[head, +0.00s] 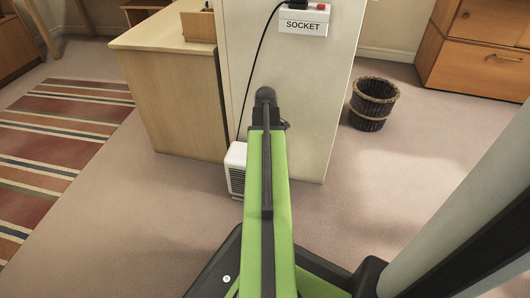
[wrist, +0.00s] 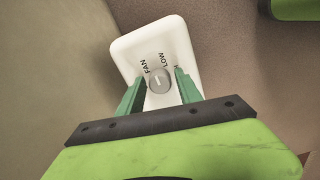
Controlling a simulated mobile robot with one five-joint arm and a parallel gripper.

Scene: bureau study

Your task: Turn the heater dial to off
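The heater (head: 236,160) is a small white box with a front grille. It stands on the floor against the white panel, partly hidden behind my green arm in the head view. In the wrist view I look down on its white top (wrist: 135,45), with the round grey dial (wrist: 159,80) on it. The labels FAN and LOW show beside the dial; a third is mostly covered by a finger. I cannot tell exactly which setting the dial's light mark points to. My gripper (wrist: 162,73) is open, its green fingers on either side of the dial, with gaps visible.
A black cord runs down the white panel (head: 325,100) from the box marked SOCKET (head: 303,22). A wooden desk (head: 165,85) stands to the left. A dark wicker basket (head: 373,103) stands on the right.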

